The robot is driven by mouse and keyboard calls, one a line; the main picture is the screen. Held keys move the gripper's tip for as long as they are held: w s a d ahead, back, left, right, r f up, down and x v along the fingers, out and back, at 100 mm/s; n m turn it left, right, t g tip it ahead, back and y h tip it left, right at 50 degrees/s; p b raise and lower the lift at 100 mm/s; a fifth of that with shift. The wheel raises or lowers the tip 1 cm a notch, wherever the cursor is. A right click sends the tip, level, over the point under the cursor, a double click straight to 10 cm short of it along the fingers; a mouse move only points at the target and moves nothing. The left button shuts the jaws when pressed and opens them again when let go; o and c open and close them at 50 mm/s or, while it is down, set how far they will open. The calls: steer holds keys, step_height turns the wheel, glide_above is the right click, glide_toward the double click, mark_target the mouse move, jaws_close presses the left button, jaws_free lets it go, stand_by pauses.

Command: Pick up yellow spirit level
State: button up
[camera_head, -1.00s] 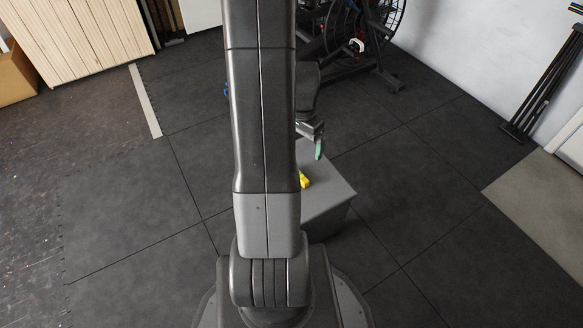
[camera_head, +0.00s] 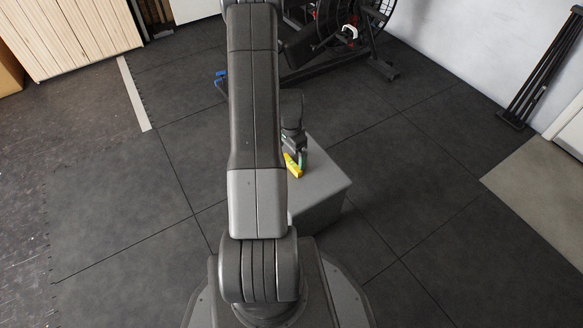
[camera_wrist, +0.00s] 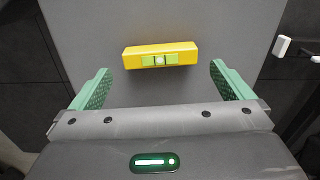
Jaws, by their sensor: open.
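The yellow spirit level (camera_wrist: 183,50) lies on the top of a grey box (camera_wrist: 220,20) in the wrist view. It has a green window with a pale vial in its middle. My gripper (camera_wrist: 157,78) is open, with its two green fingers wide apart. The level is ahead of the fingertips and between them from side to side, with nothing gripped. In the head view the yellow level (camera_head: 293,166) shows on the grey box (camera_head: 325,180), partly hidden by my arm. My gripper (camera_head: 300,158) is right over it there; contact cannot be told.
Dark floor tiles (camera_head: 430,220) around the box are clear. A black exercise machine (camera_head: 340,35) stands at the back. Black poles (camera_head: 540,75) lean on the white wall at the right. Wooden panels (camera_head: 70,35) stand at the far left.

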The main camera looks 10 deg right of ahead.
mark_target(291, 163)
step_height(291, 163, down, 6)
steer(key=b, duration=0.2)
steer(key=shift+r+b, duration=0.15)
steer(key=shift+b, duration=0.15)
steer(key=shift+r, duration=0.1)
steer(key=c, duration=0.7)
